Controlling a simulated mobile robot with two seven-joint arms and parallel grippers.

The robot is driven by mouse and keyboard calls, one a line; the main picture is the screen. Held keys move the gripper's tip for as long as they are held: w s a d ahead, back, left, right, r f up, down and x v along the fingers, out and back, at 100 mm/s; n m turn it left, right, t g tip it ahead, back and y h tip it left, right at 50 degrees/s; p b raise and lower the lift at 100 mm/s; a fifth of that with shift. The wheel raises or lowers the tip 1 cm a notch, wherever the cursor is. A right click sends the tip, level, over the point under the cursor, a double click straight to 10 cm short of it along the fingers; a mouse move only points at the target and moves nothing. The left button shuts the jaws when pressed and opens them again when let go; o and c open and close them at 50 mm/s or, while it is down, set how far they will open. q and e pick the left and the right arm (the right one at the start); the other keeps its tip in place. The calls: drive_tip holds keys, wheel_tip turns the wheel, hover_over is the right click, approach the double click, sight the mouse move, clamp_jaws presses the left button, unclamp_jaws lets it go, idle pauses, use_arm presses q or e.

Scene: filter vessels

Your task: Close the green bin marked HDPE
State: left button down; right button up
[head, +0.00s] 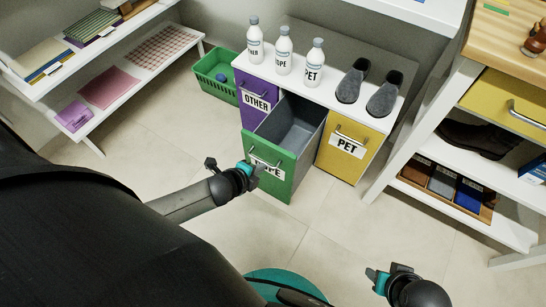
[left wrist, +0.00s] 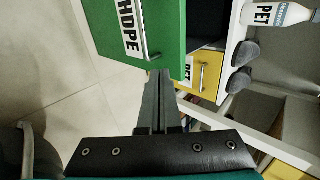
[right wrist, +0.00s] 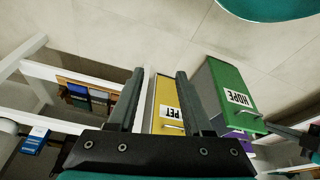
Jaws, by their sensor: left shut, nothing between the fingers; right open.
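The green HDPE bin (head: 280,173) is pulled out of the white cabinet between the purple OTHER bin (head: 256,100) and the yellow PET bin (head: 350,150). Its grey inside shows empty. My left gripper (head: 256,168) is shut and empty at the green front, close to its handle and label; I cannot tell if it touches. In the left wrist view the shut fingers (left wrist: 160,80) point at the green front (left wrist: 170,35), beside the handle. My right gripper (head: 373,275) is open and empty, low at the right. The right wrist view shows its parted fingers (right wrist: 156,78) and the green bin (right wrist: 228,90).
Three white bottles (head: 284,52) and a pair of grey slippers (head: 368,90) stand on the cabinet top. A green basket (head: 215,78) sits on the floor at its left. A shelf unit (head: 455,215) stands at the right. The floor before the bins is clear.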

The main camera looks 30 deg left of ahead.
sight(278, 153)
use_arm(q)
drive_tip(key=w+f+b, duration=0.1)
drive_tip(key=w, duration=0.1)
drive_tip(key=w+f+b, duration=0.1)
drive_tip(key=w+b, duration=0.1)
drive_tip(key=w+f+b, duration=0.1)
drive_tip(key=w, duration=0.1)
drive_tip(key=shift+w+d+f, duration=0.2)
drive_tip(key=shift+w+d, duration=0.05)
drive_tip(key=shift+w, duration=0.05)
drive_tip(key=shift+w+r+b, duration=0.1)
drive_tip(key=shift+w+b, duration=0.25)
drive_tip(key=shift+w, duration=0.15)
use_arm(e)
drive_tip(key=w+a+r+t+y, duration=0.1)
drive_tip(key=w+a+r+t, duration=0.2)
drive_tip(key=r, duration=0.4)
drive_tip(key=shift+t, duration=0.3)
drive_tip(key=shift+w, duration=0.15)
drive_tip(key=shift+d, duration=0.1)
